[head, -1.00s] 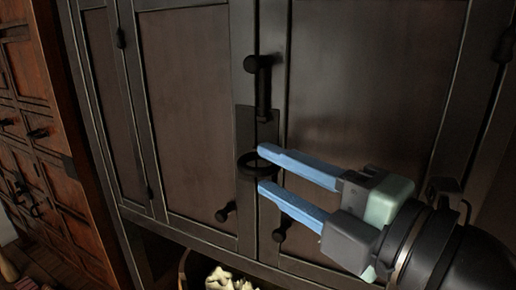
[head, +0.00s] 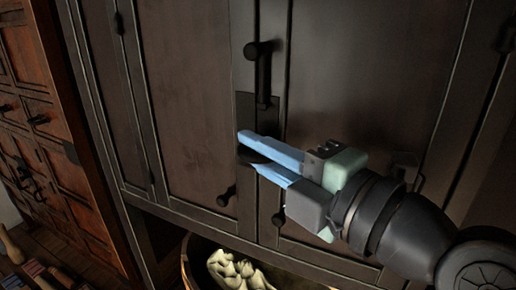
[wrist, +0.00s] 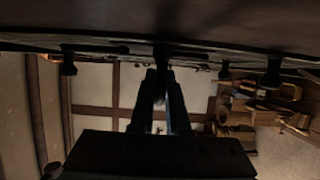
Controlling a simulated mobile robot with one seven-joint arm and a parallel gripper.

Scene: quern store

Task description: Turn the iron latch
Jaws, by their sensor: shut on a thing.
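The dark iron latch (head: 247,155) sits on a narrow dark plate (head: 244,108) where the two cupboard doors meet, and its ring is mostly hidden by my fingers. My gripper (head: 249,149) reaches in from the right with its blue fingers drawn together, one above and one below the ring, shut on it. In the wrist view my fingers (wrist: 161,85) point at the dark cupboard face, with little of the latch to be made out. A black upright bar handle (head: 262,75) stands on the door just above the plate.
Two dark knobs (head: 226,196) (head: 279,218) stick out low on the doors. A basket with pale contents (head: 234,272) is under the cupboard. A brown drawer chest (head: 50,125) stands at the left. The right door panel (head: 370,70) is clear.

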